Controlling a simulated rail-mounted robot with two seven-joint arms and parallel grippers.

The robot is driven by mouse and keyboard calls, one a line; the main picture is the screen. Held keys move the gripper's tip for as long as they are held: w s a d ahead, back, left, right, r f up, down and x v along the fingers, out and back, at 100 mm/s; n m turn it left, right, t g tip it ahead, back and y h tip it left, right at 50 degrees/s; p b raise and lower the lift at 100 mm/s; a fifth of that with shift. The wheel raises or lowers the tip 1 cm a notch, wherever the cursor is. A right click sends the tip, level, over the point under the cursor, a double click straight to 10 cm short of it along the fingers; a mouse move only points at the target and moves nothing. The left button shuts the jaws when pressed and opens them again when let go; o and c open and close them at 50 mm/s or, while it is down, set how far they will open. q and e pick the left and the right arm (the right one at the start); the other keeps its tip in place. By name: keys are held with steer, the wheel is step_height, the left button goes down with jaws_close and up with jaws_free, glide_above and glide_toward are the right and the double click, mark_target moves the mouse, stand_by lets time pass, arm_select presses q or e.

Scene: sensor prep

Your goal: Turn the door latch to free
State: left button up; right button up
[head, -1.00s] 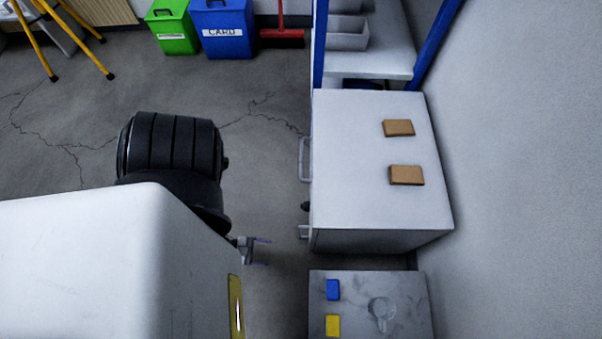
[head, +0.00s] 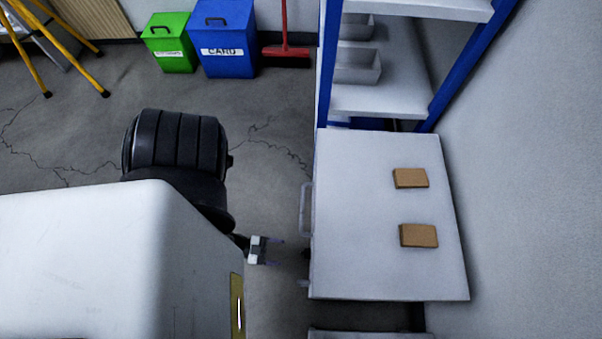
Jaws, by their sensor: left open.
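A white cabinet (head: 360,270) stands at the right with its door side facing left, seen from above at a steep angle. On that side a pale bar handle (head: 305,208) sticks out, and nearer to me a small dark knob-like part (head: 307,252), perhaps the latch. How the latch is turned cannot be made out. My left gripper (head: 278,251) is open and empty, its fingers pointing right at the dark part, with a small gap in the picture. My right gripper is not in view.
Two brown blocks (head: 411,178) lie on the cabinet top. A blue-framed shelf rack (head: 327,75) stands behind it. Green (head: 174,52) and blue (head: 228,66) bins and a red broom (head: 286,51) are at the back. Another surface's edge (head: 365,334) shows at the bottom.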

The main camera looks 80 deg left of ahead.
mark_target(305, 253)
arm_select(q)
steer(key=x, duration=0.8)
steer(key=shift+w+a, duration=0.15)
steer(key=shift+w, duration=0.25)
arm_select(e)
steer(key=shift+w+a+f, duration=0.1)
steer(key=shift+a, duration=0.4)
arm_select(q)
steer(key=shift+a, duration=0.1)
steer(key=c, duration=0.9)
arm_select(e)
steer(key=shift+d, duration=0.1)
